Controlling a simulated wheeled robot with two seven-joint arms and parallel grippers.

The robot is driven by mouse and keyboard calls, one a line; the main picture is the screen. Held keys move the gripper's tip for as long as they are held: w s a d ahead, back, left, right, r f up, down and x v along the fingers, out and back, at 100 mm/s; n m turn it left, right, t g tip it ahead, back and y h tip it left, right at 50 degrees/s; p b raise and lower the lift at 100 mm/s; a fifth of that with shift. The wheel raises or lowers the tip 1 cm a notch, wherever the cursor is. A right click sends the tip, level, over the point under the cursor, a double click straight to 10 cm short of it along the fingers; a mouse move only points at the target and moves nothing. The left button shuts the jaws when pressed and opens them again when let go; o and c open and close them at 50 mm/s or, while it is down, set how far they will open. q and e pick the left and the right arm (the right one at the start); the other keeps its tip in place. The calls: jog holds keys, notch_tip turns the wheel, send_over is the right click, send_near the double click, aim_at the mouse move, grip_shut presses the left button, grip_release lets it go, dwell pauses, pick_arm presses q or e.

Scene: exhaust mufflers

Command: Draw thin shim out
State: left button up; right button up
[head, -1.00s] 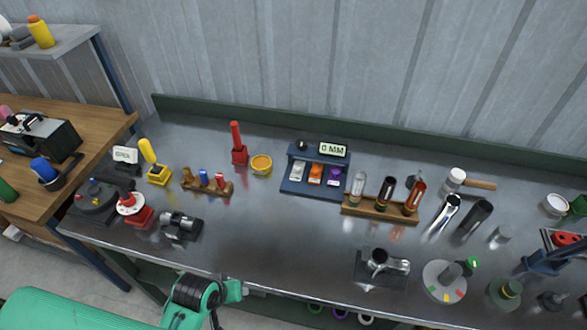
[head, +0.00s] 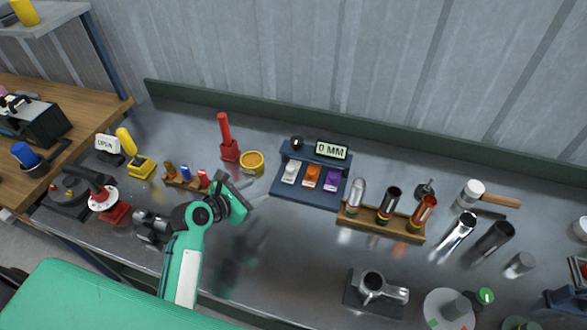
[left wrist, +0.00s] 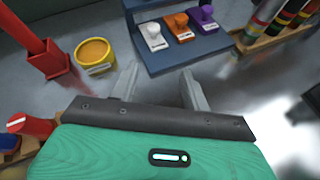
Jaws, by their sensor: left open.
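A blue shim stand (head: 325,162) is on the bench, and its display reads 0 MM. It holds three knobbed shims side by side: white (head: 291,172), orange (head: 312,177) and purple (head: 332,182). The left wrist view also shows the white (left wrist: 153,36), orange (left wrist: 179,27) and purple (left wrist: 204,18) ones. Their labels are too small to read, so I cannot tell which is thin. My left gripper (head: 251,190) is open and empty, left of and in front of the stand. Its two fingers (left wrist: 160,72) point toward the stand's left part. My right gripper is out of view.
A yellow round tin (head: 251,163) and a red post (head: 228,140) stand left of the stand. A wooden rack (head: 381,221) of tubes is close on its right. A small wooden holder (head: 186,181) is beside my left gripper. Bare bench lies in front of the stand.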

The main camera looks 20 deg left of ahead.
pick_arm(q)
jog(key=w+n, duration=0.2)
jog(key=p, duration=0.1)
send_near(288, 169)
jog(key=shift+t, duration=0.3)
jog(key=x, duration=0.7)
jog(key=shift+w+d+f, duration=0.1)
jog(key=shift+d+f, duration=0.05)
jog(key=shift+f, duration=0.1)
jog(key=shift+w+d+f, duration=0.25)
jog(key=shift+w+f, duration=0.05)
jog(key=shift+w, duration=0.15)
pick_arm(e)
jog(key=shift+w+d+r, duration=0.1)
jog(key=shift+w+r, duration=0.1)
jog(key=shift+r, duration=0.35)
pick_arm(q)
jog(key=shift+c, duration=0.5)
